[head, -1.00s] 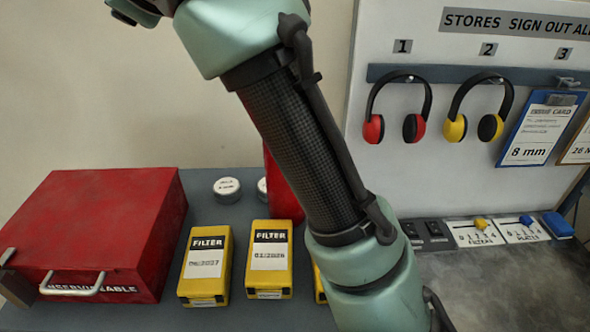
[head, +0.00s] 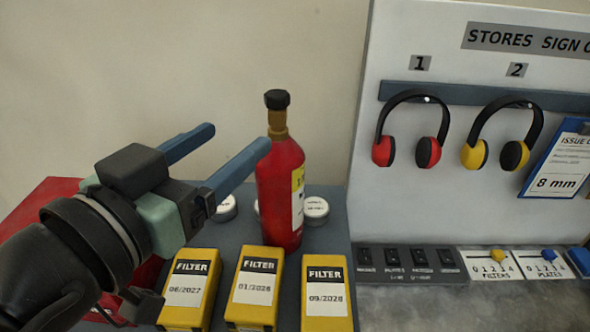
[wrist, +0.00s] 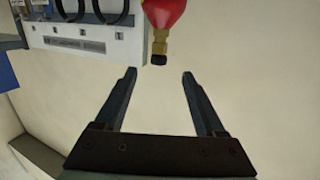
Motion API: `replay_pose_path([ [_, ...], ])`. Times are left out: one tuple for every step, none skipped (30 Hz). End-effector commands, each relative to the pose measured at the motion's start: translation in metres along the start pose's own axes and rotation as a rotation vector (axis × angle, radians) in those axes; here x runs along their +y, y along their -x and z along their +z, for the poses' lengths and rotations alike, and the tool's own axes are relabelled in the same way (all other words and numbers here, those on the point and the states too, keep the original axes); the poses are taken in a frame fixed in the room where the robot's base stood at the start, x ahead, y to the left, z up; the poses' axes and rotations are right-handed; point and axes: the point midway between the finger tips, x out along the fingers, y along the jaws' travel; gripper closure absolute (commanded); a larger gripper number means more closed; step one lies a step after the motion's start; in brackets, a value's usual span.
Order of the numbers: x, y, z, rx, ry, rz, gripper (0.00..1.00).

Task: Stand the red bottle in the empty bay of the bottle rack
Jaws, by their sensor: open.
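The red bottle (head: 281,190) stands upright on the grey bench, with a brass neck, a black cap and a yellow and white label. My gripper (head: 238,148) is open and empty, at the left of the bottle at about its neck and shoulder height. In the head view the nearer finger's tip overlaps the bottle's edge; whether it touches is unclear. In the wrist view the bottle's red shoulder, brass neck and cap (wrist: 159,50) hang at the top, beyond the open fingertips (wrist: 158,73), with nothing between them. No bottle rack shows in either view.
Yellow filter boxes (head: 255,289) stand in front of the bottle. White-lidded round tins (head: 315,208) stand beside and behind it. A red box (head: 45,205) is partly hidden behind my arm. Earmuffs (head: 410,130) hang on the stores board at right, above a switch strip (head: 411,258).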

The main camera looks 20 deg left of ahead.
Motion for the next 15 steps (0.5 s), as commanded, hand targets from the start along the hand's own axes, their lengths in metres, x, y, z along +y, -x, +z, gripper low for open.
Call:
replay_pose_path([
  [-0.004,0.006,0.005,-0.023,0.002,0.007,0.28],
  [-0.004,0.007,0.008,-0.033,0.003,0.012,0.28],
  [-0.005,0.008,0.01,-0.041,0.004,0.019,0.28],
  [-0.004,0.007,0.011,-0.045,0.005,0.023,0.28],
  [-0.004,0.004,0.012,-0.048,0.006,0.025,0.28],
  [-0.004,-0.001,0.012,-0.05,0.006,0.028,0.28],
  [-0.003,-0.006,0.012,-0.051,0.006,0.029,0.28],
  [-0.003,-0.012,0.012,-0.05,0.006,0.03,0.28],
  [-0.002,-0.02,0.012,-0.05,0.006,0.029,0.28],
  [-0.002,-0.026,0.011,-0.051,0.007,0.03,0.28],
  [-0.003,-0.032,0.011,-0.049,0.006,0.028,0.28],
  [-0.002,-0.039,0.012,-0.05,0.007,0.028,0.28],
  [-0.002,-0.044,0.013,-0.051,0.006,0.028,0.28],
  [-0.002,-0.049,0.012,-0.049,0.006,0.027,0.28],
  [-0.002,-0.055,0.013,-0.049,0.006,0.026,0.28],
])
